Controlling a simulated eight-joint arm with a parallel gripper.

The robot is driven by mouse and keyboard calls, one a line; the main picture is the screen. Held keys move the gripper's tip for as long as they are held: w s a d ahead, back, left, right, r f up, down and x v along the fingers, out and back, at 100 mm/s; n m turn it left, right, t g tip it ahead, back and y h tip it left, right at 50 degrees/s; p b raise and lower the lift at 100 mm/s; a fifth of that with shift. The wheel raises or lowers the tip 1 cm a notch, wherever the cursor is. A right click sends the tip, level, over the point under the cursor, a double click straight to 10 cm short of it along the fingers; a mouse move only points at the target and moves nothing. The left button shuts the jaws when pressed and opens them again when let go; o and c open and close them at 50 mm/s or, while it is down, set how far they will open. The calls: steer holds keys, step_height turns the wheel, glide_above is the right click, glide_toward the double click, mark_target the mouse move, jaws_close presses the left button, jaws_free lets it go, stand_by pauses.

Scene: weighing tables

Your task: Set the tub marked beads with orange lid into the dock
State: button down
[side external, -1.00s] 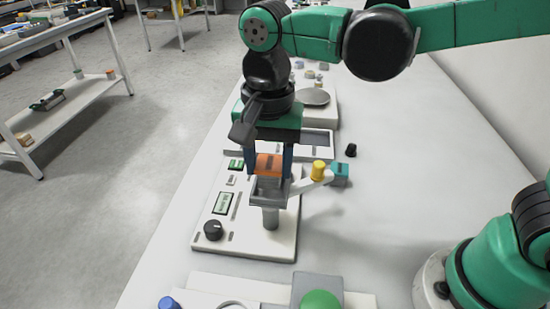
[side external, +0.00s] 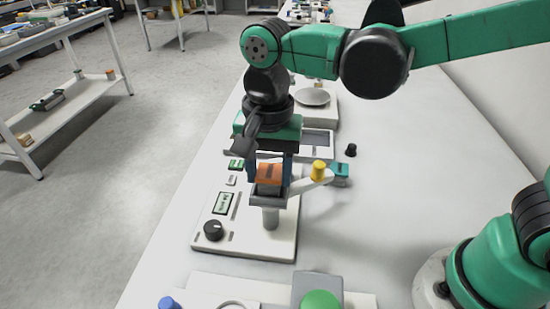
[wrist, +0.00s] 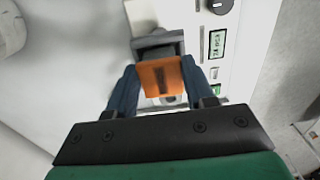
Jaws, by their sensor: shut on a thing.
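The tub with the orange lid (side external: 269,173) is between the two blue fingers of my gripper (side external: 271,178), which is shut on it. In the wrist view the orange lid (wrist: 163,77) shows a dark mark that I cannot read. The tub is upright at the grey dock (side external: 265,203), which stands on a short post on the white instrument panel. The dock also shows in the wrist view (wrist: 152,36), just beyond the lid. The tub's dark lower part is at the dock's rim; I cannot tell whether it rests on the dock's floor.
A pale arm with a yellow knob (side external: 319,170) and a teal block (side external: 339,170) sticks out right of the dock. The panel (side external: 245,239) carries a black dial (side external: 213,230) and a green display (side external: 223,204). A green dome button (side external: 320,300) stands in front.

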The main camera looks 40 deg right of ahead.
steer(key=shift+c, duration=1.2)
jaws_free()
step_height(320, 180, up, 5)
steer(key=shift+f, duration=0.1)
steer(key=shift+d+r, duration=0.15)
steer(key=shift+r, duration=0.1)
steer(key=s+d+f+n+t, duration=0.1)
steer(key=d+f+n+t, duration=0.1)
steer(key=d, duration=0.5)
steer(key=d+f+n+t, duration=0.2)
steer(key=d+n+t, duration=0.3)
steer(key=d+n, duration=0.2)
steer(key=shift+s, duration=0.35)
